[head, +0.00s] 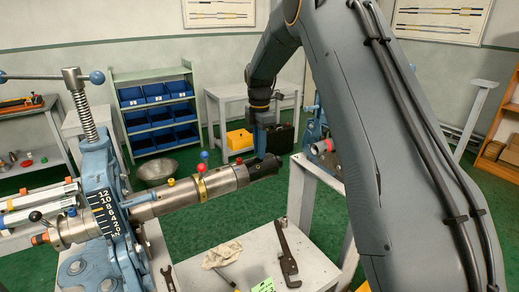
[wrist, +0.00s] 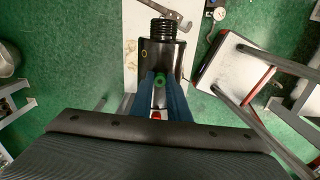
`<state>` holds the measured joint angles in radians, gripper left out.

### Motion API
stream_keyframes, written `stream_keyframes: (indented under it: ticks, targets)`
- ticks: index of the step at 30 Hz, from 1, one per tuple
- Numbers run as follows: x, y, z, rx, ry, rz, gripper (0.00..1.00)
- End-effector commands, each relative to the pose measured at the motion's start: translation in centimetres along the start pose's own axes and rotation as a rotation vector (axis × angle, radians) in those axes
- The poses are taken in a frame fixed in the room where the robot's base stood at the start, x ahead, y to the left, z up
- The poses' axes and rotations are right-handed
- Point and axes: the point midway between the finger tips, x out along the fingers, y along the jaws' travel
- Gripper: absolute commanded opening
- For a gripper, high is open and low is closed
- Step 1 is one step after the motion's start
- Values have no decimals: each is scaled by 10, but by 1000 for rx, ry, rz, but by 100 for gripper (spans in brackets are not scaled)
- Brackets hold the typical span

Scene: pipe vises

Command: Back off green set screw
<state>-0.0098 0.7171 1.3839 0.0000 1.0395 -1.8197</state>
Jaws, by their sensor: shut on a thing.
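The green set screw (wrist: 160,80) shows in the wrist view as a green round head on the dark pipe fitting (wrist: 153,55), which has a threaded black end. My gripper (wrist: 159,84) has its two blue fingers on either side of the screw, shut on it. In the head view my gripper (head: 265,152) points down onto the dark end of the pipe tool (head: 222,181), and its fingers hide the green screw there. A red screw (wrist: 155,115) shows between the fingers, nearer the wrist.
A blue vise (head: 100,180) carries the pipe tool at left. Red and blue knobs stand up near its brass collar (head: 201,189). Another table stands at right.

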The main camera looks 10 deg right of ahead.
Motion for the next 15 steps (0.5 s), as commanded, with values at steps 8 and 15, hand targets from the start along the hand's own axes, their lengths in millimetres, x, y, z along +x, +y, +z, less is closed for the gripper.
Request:
stream_keyframes:
  ticks: [8, 15]
  targets:
    - [3, -2, 0, 1, 1, -6, 34]
    - [-2, 0, 0, 1, 0, -2, 34]
